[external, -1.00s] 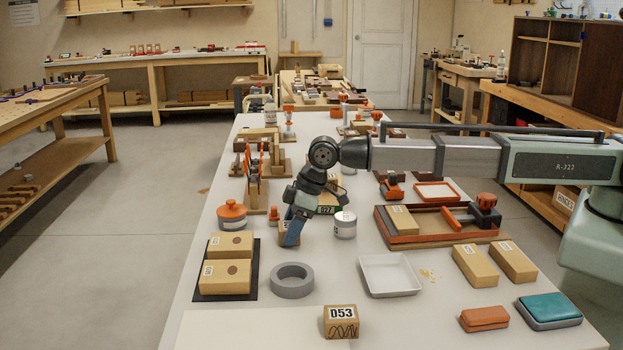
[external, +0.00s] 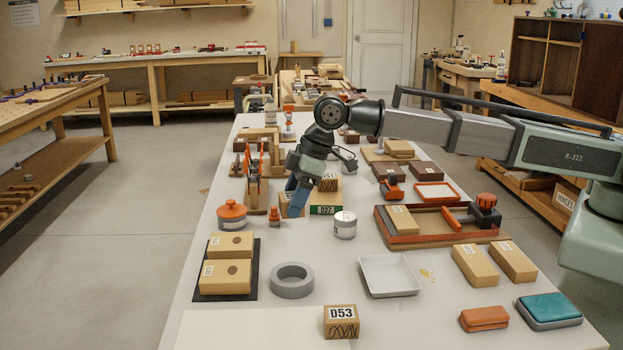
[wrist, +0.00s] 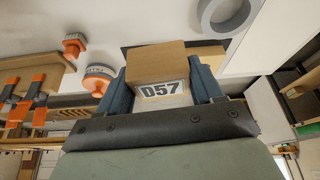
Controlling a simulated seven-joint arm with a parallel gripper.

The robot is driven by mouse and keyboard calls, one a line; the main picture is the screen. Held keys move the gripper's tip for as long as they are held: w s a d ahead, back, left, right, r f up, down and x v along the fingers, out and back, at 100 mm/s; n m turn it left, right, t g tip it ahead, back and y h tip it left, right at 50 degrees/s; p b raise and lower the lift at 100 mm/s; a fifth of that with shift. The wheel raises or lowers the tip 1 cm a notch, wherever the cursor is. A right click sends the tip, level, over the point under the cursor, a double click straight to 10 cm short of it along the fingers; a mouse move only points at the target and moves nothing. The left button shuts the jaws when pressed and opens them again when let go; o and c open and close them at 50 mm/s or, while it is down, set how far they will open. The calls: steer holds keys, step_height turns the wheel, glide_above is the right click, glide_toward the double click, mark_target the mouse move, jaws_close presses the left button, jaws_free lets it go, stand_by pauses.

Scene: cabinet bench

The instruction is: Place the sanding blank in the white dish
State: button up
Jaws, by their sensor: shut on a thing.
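My gripper (external: 294,212) is shut on a wooden block marked D57 (wrist: 160,66), which fills the space between the blue fingers in the wrist view. In the external view the block (external: 284,203) shows only partly behind the fingers. I hold it over the middle of the bench, left of a white jar. The white dish (external: 390,290) is square, shallow and empty, nearer the camera and to the right of my gripper. A similar wooden block marked D53 (external: 341,331) stands at the front. The frames do not settle which block is the sanding blank.
A grey ring (external: 292,281) lies left of the dish. A dark mat (external: 253,266) with two tan blocks is farther left. The white jar (external: 345,225), an orange-lidded pot (external: 232,216) and a green-labelled block (external: 325,210) stand near my gripper. An orange-edged tray (external: 395,240) stands behind the dish.

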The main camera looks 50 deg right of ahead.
steer(key=s+d+n, duration=0.1)
steer(key=s, duration=1.1)
steer(key=n+g+y, duration=0.1)
steer(key=n+g, duration=0.1)
steer(key=n, duration=0.2)
glide_above(385, 281)
steer(key=d, duration=0.1)
steer(key=shift+d+f+n+g, duration=0.15)
steer(key=shift+f+n, duration=0.3)
steer(key=shift+f, duration=1.25)
steer(key=shift+f+n+g, duration=0.1)
steer(key=shift+f+n, duration=0.3)
steer(key=shift+f, duration=1.35)
steer(key=shift+d+f+n+g, duration=0.15)
steer(key=shift+f+n, duration=0.3)
steer(key=shift+f, duration=1.25)
steer(key=shift+f, duration=0.15)
steer(key=o, duration=0.8)
steer(key=shift+v, duration=6.2)
